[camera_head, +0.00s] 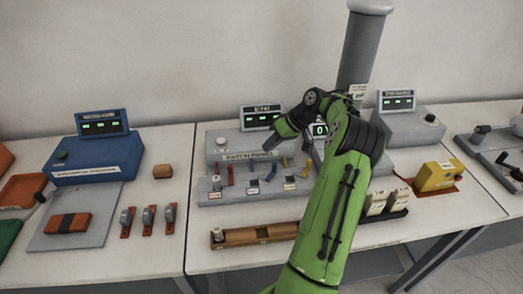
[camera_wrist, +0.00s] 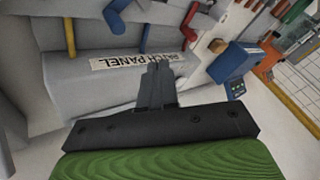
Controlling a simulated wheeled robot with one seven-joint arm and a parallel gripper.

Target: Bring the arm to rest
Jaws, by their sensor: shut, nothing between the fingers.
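My green and black arm (camera_head: 330,215) reaches up from the bottom of the head view over the right-hand table. Its end bends left above the grey patch panel (camera_head: 212,171). My gripper (camera_head: 268,146) hangs over the back part of the panel, near its label. In the wrist view my gripper (camera_wrist: 158,70) shows as two dark fingers side by side, shut with nothing between them. The patch panel's label (camera_wrist: 125,60) shows right behind the fingertips. Whether the fingers touch the panel cannot be told.
A blue device (camera_head: 95,155) and an orange-topped block (camera_head: 68,222) stand on the left table. A wooden tray (camera_head: 255,235) lies in front of the panel. A yellow box (camera_head: 437,177) and a grey device (camera_head: 408,125) stand right. A grey column (camera_head: 362,50) rises behind my arm.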

